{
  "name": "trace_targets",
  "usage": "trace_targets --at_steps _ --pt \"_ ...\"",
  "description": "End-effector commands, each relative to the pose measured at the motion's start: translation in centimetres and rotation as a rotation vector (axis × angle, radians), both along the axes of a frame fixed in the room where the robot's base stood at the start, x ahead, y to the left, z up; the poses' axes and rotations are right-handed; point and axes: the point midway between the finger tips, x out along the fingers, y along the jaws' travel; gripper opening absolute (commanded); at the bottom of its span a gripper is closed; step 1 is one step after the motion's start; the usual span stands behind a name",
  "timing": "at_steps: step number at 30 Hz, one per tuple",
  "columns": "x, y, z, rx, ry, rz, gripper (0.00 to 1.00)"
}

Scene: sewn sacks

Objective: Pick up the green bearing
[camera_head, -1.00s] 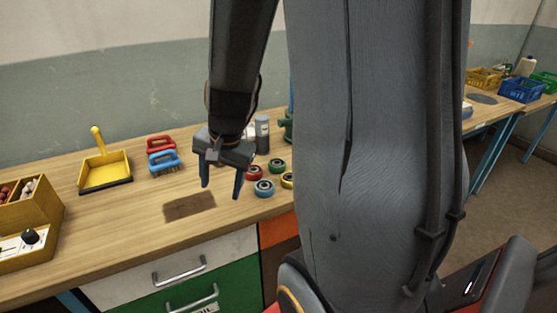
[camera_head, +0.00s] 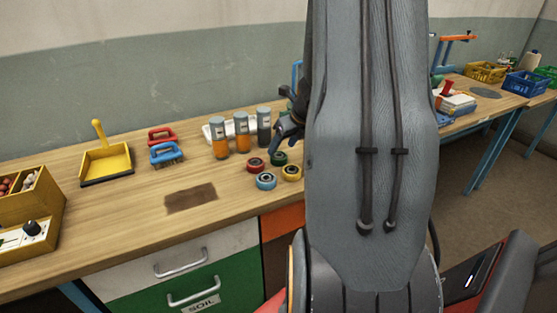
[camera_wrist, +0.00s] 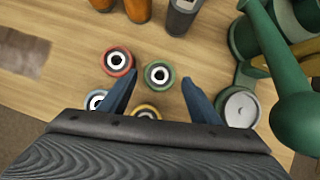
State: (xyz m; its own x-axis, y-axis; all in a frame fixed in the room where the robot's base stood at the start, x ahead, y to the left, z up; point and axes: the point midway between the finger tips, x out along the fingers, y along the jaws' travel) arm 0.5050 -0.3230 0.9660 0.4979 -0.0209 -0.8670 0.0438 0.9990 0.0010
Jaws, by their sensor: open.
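The green bearing (camera_head: 279,158) lies flat on the wooden bench, at the back right of a small group of bearings. In the wrist view the green bearing (camera_wrist: 159,75) shows whole, ahead of and between the spread fingers of my gripper (camera_wrist: 160,95).
A red bearing (camera_wrist: 117,61), a blue bearing (camera_head: 266,181) and a yellow bearing (camera_head: 291,173) lie close around the green one. Several bottles (camera_head: 241,132) stand behind. A green metal device (camera_wrist: 270,55) stands to the right in the wrist view.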

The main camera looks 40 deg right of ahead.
Motion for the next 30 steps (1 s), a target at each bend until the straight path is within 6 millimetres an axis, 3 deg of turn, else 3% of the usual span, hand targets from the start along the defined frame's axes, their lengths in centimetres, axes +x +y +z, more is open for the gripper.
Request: trace_targets --at_steps 9,18,20,26,30 --pt "1.4 -0.1 -4.0 0.001 0.001 0.003 0.57" --pt "1.7 -0.1 -4.4 -0.001 0.001 0.004 0.57" --pt "1.7 -0.1 -4.4 -0.001 0.001 0.004 0.51" --pt "1.6 -0.1 -4.4 -0.001 0.001 0.004 0.17" --pt "1.7 -0.2 -4.4 -0.001 0.000 0.004 0.15"
